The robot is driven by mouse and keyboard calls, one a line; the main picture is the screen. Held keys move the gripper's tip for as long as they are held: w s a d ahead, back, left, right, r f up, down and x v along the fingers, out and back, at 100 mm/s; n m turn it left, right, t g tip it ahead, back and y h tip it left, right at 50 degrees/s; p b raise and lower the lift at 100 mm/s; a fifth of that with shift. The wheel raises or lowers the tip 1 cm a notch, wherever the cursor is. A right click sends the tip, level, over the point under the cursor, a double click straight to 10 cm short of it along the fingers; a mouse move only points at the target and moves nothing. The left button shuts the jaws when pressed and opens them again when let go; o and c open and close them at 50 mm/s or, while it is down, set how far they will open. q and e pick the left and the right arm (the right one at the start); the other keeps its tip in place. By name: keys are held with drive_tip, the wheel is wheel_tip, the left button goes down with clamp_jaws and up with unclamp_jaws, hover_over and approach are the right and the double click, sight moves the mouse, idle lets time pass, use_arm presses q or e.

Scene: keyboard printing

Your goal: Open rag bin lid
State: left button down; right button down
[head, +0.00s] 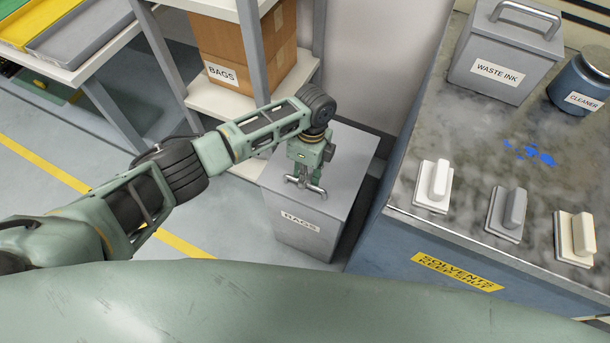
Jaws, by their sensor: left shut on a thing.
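The rag bin (305,225) is a grey box with a white label, standing on the floor left of the solvents cabinet. Its lid (346,150) looks shut and lies flat on top. A metal bar handle (317,190) sits on the lid near its front edge. My left gripper (305,178) points down over the front of the lid and is shut on the handle. The gripper hides part of the handle and lid. My right gripper is not in view.
The solvents cabinet (400,240) stands close on the right. On it are a waste ink box (500,60), a cleaner pot (580,85), several white and grey blocks and a blue spill. A shelf with a cardboard box (235,45) is behind left.

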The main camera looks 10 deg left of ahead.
use_arm(q)
drive_tip(key=shift+r+p, duration=0.4)
drive_tip(key=shift+r, duration=0.2)
drive_tip(key=w+d+r, duration=0.1)
drive_tip(key=w+r, duration=0.2)
drive_tip(key=r, duration=0.3)
drive_tip(key=w+d+r+p, duration=0.1)
drive_tip(key=w+r, duration=0.3)
drive_tip(key=r, duration=0.3)
drive_tip(key=shift+w+d+r, duration=0.25)
drive_tip(key=shift+w+r, duration=0.05)
